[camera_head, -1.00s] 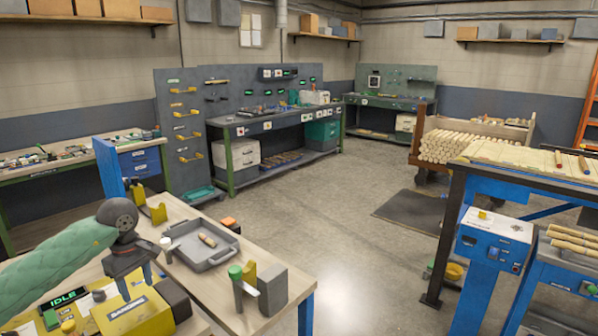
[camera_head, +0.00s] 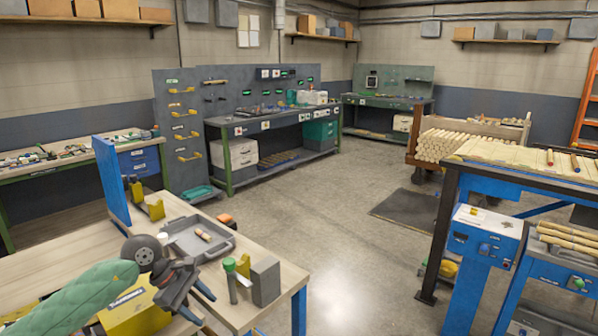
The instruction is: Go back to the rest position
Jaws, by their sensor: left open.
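My left arm, in a green quilted sleeve, comes in from the lower left. Its dark gripper (camera_head: 200,304) is open with nothing between the fingers. It is over the near part of the wooden bench, in front of the yellow box (camera_head: 135,309), which the wrist partly hides. A grey tray (camera_head: 181,246) with a small turned wood piece (camera_head: 203,235) in it lies on the bench beyond the gripper. My right gripper is not in view.
A green-capped tool (camera_head: 231,278) and a grey block (camera_head: 265,281) stand near the bench's right end. A blue control post (camera_head: 484,249) stands at right. Open concrete floor (camera_head: 335,235) lies between. Workbenches line the back wall.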

